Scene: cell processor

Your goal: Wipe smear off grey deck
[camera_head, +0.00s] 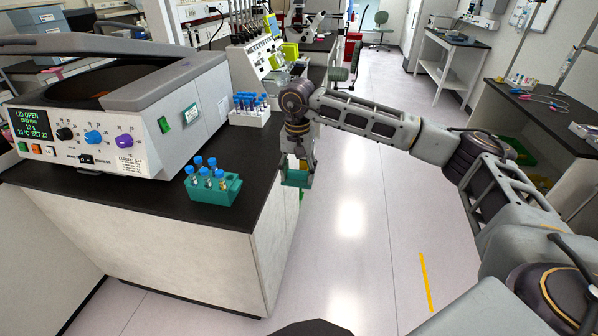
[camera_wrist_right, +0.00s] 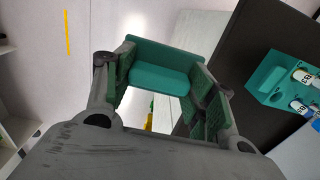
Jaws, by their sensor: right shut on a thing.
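My right gripper (camera_head: 297,178) is shut on a teal block (camera_wrist_right: 160,66), which sits between its green-padded fingers in the right wrist view. In the head view the gripper hangs beside the right edge of the black bench (camera_head: 262,165), with floor below it. The block is mostly hidden by the gripper there. I cannot clearly make out a smear. The light grey machine with a lit "LID OPEN" display (camera_head: 120,108) stands on the bench at left. I cannot tell which surface is the grey deck. My left gripper is not in view.
A teal rack (camera_head: 214,190) with blue-capped tubes stands near the bench's front. A white rack (camera_head: 250,117) of blue-capped tubes stands behind it. A pale machine with yellow-green parts (camera_head: 262,62) stands farther back. Open floor (camera_head: 350,235) lies right of the bench.

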